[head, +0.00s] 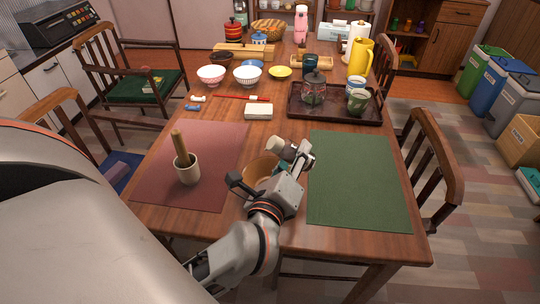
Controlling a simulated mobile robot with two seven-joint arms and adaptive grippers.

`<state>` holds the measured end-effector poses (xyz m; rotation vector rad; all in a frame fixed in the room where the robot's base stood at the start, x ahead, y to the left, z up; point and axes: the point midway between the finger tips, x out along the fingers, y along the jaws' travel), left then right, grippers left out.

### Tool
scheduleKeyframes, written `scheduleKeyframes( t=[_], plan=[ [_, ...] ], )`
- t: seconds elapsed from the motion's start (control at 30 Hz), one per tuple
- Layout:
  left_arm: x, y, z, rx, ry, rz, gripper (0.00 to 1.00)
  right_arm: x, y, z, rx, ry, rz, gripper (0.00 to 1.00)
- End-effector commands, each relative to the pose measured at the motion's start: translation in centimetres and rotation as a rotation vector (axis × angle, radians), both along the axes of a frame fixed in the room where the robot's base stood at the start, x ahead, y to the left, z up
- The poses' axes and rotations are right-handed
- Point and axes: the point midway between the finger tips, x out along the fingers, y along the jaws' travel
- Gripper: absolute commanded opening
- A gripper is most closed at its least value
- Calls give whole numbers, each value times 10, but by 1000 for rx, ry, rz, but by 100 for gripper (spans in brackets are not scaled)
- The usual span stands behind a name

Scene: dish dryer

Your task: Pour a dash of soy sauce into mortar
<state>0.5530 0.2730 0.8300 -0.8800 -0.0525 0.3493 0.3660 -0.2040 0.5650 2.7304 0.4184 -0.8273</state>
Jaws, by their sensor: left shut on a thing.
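The mortar (188,176) is a pale cup on the reddish mat, left of my left gripper. A wooden pestle (180,145) stands tilted in it. My left gripper (270,166) is over the table between the two mats, apart from the mortar. It is shut on a tan-brown rounded thing (260,168), largely hidden by the gripper. A pale rounded piece shows beside it near the fingers. I cannot tell from its look whether this is the soy sauce container. My right gripper is not in view.
The reddish mat (224,150) has bare room around the mortar. The green mat (358,185) is empty. Farther back are a white block (259,112), a dark tray (312,112) with a glass pot and cups, and several bowls. Chairs flank the table.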

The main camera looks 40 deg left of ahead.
Motion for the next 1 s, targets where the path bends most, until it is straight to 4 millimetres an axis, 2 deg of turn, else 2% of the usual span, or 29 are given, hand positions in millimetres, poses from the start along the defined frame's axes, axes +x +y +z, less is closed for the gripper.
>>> scheduleKeyframes(
  t=[1.0],
  plan=[
    [1,-1,3,-45,-43,0,9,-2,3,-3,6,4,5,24]
  ],
)
